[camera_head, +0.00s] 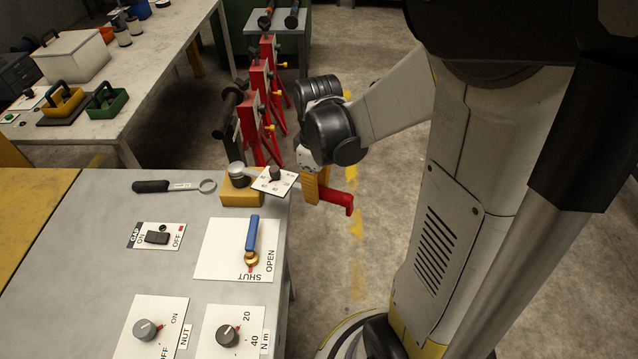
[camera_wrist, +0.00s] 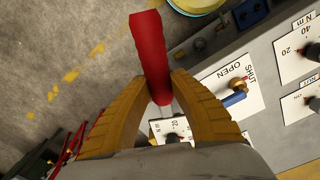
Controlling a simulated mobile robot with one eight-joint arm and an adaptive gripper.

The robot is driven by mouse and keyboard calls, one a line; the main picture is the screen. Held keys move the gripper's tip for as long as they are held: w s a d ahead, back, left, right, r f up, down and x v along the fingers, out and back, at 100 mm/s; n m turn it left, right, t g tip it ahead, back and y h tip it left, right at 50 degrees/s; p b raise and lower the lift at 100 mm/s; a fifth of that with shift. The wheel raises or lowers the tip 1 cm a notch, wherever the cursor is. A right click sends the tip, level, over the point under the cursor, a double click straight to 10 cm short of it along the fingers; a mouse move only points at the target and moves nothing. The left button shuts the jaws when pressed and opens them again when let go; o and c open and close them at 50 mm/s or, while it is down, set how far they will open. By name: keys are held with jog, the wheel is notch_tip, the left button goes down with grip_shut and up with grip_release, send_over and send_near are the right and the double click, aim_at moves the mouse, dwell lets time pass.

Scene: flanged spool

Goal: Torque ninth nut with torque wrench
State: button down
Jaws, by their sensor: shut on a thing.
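My gripper (camera_head: 320,190), with yellow fingers, is at the far right corner of the grey bench, just beyond its edge. It is shut on a red handle (camera_head: 341,203), which looks like the torque wrench's. In the wrist view the red handle (camera_wrist: 150,50) sticks out between the two fingers (camera_wrist: 158,88), with a grey shaft below. A small white dial plate (camera_head: 264,182) with a dark knob lies beside the fingers; it also shows in the wrist view (camera_wrist: 158,134). The wrench's far end is not clear. I cannot make out the ninth nut or the spool's flange.
A yellow block (camera_head: 240,196) with a metal cylinder stands at the bench corner. The grey bench (camera_head: 90,245) carries a black-handled ring spanner (camera_head: 160,186), a blue valve lever (camera_head: 252,233) and dial plates. Red stands (camera_head: 262,100) stand behind.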

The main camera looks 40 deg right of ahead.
jog(key=shift+s+a+m, duration=0.3)
jog(key=shift+a+m, duration=0.1)
jog(key=shift+a, duration=0.3)
jog(key=shift+s+a+m, duration=0.35)
jog(key=shift+a+m, duration=0.05)
jog(key=shift+a, duration=0.35)
jog(key=shift+s+a+m, duration=0.3)
jog(key=shift+a+m, duration=0.1)
jog(key=shift+a, duration=0.3)
jog(key=a+m, duration=0.1)
jog(key=a, duration=0.1)
jog(key=s+a+m, duration=0.1)
jog(key=a, duration=0.1)
jog(key=shift+a, duration=0.35)
jog(key=shift+w+d+n, duration=0.25)
jog(key=shift+d+n, duration=0.25)
jog(key=shift+d, duration=0.7)
jog(key=shift+w+d+n, duration=0.25)
jog(key=shift+d+n, duration=0.25)
jog(key=shift+d, duration=0.65)
